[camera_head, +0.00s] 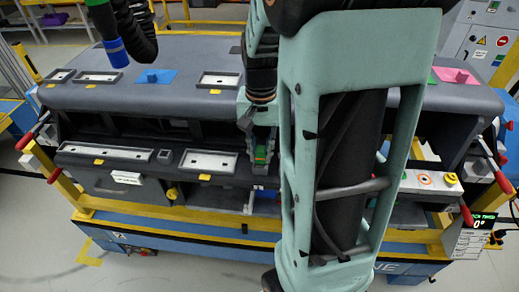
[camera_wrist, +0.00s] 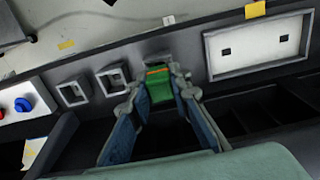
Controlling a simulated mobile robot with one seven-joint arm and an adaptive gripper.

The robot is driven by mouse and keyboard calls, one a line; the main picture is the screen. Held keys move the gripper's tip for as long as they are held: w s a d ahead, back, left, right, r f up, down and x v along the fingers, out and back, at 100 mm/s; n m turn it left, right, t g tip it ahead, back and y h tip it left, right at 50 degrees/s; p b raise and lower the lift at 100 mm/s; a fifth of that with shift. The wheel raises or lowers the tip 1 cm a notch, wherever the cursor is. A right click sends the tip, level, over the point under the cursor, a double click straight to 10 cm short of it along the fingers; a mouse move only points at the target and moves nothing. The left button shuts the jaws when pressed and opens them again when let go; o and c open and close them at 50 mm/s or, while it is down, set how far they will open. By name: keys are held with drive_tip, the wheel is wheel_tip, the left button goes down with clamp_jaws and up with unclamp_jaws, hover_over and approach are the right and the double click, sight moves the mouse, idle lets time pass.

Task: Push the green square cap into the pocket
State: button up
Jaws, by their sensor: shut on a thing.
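The green square cap (camera_wrist: 160,84) is held between the fingertips of my gripper (camera_wrist: 158,88) in the wrist view, with an orange stripe along its far edge. The head view shows the cap (camera_head: 261,154) small and partly covered by my gripper (camera_head: 262,148), over the dashboard's lower ledge. Two small square grey-framed pockets (camera_wrist: 112,78) (camera_wrist: 73,91) lie left of the cap in the wrist view, apart from it. These two are not seen in the head view, where my arm covers that part. Whether the cap touches the ledge cannot be told.
A large rectangular recess (camera_wrist: 258,46) lies right of the cap in the wrist view. A white box with red and blue buttons (camera_wrist: 22,106) stands at the left.

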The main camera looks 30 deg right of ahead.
sight(260, 149)
drive_tip(key=shift+f+b, duration=0.55)
drive_tip(key=shift+f, duration=0.25)
drive_tip(key=o, duration=0.9)
drive_tip(key=shift+r, duration=0.15)
wheel_tip(260, 149, up, 12)
drive_tip(key=shift+f, duration=0.1)
